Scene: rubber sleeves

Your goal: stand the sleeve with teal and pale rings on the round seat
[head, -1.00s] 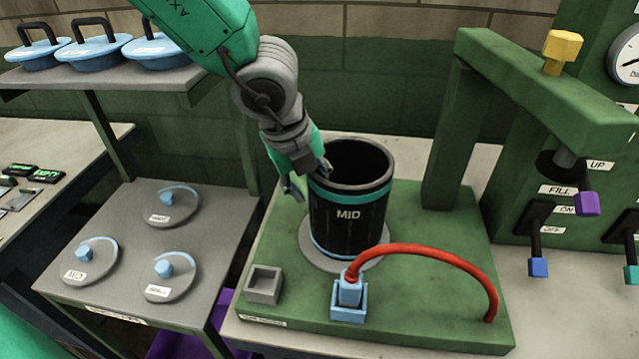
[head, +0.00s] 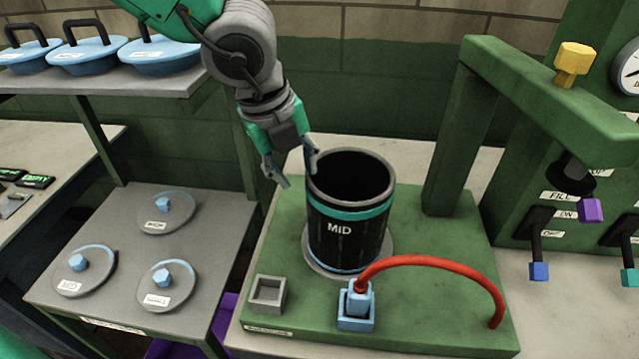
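The black sleeve (head: 345,245), labelled MID, has a teal ring near its top and a pale blue ring near its foot. It stands upright, open end up, on the round grey seat (head: 388,248) on the green base. My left gripper (head: 291,170) is open and empty, pointing down at the sleeve's upper left rim. One finger is close to the rim; I cannot tell if it touches. The other finger is clear on the left. My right gripper is not in view.
A red hose (head: 440,262) arches from a blue socket (head: 356,308) in front of the sleeve. A green press frame (head: 455,140) stands at right. Several labelled discs lie on a grey shelf (head: 205,230) at left, with blue lids (head: 85,55) above.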

